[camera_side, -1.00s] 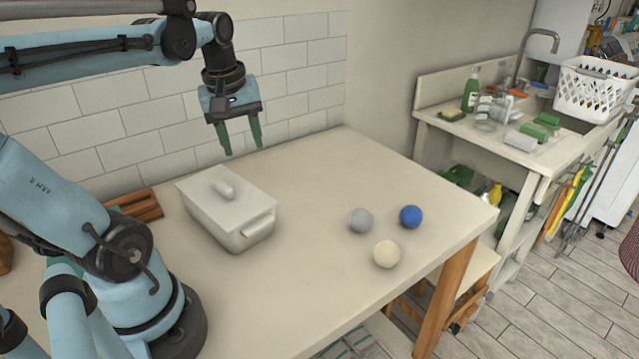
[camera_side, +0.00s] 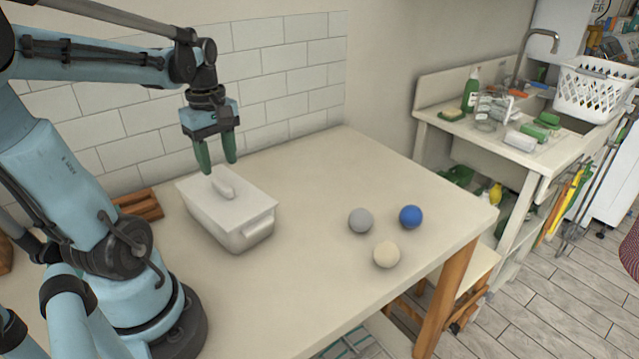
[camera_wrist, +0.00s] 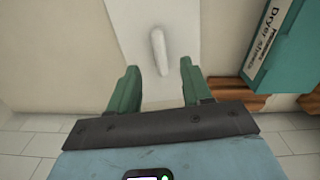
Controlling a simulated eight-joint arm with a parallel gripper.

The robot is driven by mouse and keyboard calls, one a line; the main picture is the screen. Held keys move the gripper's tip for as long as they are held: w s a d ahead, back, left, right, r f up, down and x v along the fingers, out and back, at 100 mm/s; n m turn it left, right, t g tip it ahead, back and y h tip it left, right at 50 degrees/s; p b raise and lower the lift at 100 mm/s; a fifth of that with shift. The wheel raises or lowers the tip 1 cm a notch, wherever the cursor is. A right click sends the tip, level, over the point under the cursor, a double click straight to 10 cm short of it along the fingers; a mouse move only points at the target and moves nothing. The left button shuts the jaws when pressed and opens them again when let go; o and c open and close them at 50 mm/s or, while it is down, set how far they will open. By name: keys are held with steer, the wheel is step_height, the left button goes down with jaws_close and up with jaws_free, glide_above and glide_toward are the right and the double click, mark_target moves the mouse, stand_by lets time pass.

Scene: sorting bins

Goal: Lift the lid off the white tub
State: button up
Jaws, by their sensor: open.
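The white tub (camera_side: 243,237) stands on the table at the left. Its flat white lid (camera_side: 246,205) is on it, with a raised oblong handle (camera_side: 222,187) in the middle. My gripper (camera_side: 218,170) is open and empty, its green fingers pointing down just above the lid near the handle's far end. In the wrist view, the lid (camera_wrist: 176,80) fills the upper middle, and its handle (camera_wrist: 158,50) lies ahead of the gap between my two fingers (camera_wrist: 162,88). No contact between fingers and handle shows.
A grey ball (camera_side: 361,220), a blue ball (camera_side: 411,216) and a cream ball (camera_side: 386,254) lie right of the tub. A wooden block (camera_side: 140,204) is behind the tub at left. The tiled wall (camera_side: 280,70) stands close behind my gripper. A teal box (camera_wrist: 287,45) shows in the wrist view.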

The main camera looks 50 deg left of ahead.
mark_target(221, 183)
steer(key=shift+a+f, duration=0.2)
steer(key=shift+f, duration=2.4)
jaws_close()
